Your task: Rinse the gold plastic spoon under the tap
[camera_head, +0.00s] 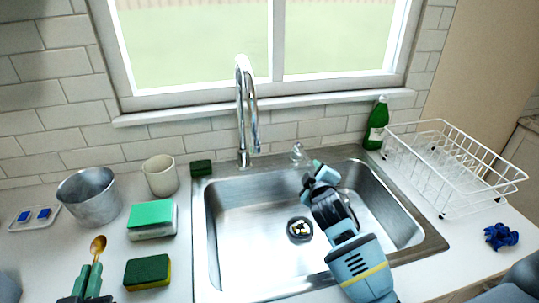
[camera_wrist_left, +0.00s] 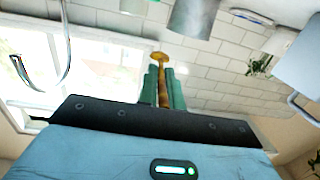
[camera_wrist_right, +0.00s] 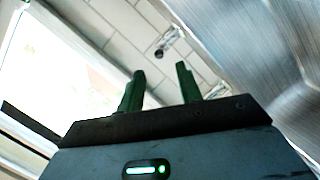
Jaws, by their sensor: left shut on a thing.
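The gold plastic spoon (camera_head: 98,246) is upright, bowl up, at the lower left in the head view. My left gripper (camera_head: 93,272) is shut on its handle; the left wrist view shows the spoon (camera_wrist_left: 161,58) between the green fingers (camera_wrist_left: 161,88). The chrome tap (camera_head: 246,105) rises behind the sink (camera_head: 215,235), and no water shows. A small chrome handle (camera_head: 298,155) stands right of the tap. My right gripper (camera_head: 308,172) is over the sink near that handle. In the right wrist view its fingers (camera_wrist_right: 160,70) are apart and empty, with the handle (camera_wrist_right: 167,40) beyond them.
A metal bucket (camera_head: 88,199), a cream cup (camera_head: 160,177) and sponges (camera_head: 147,272) stand left of the sink. A green bottle (camera_head: 376,124), a white dish rack (camera_head: 455,165) and a blue crumpled cloth (camera_head: 501,236) are on the right. The basin around the drain (camera_head: 299,230) is clear.

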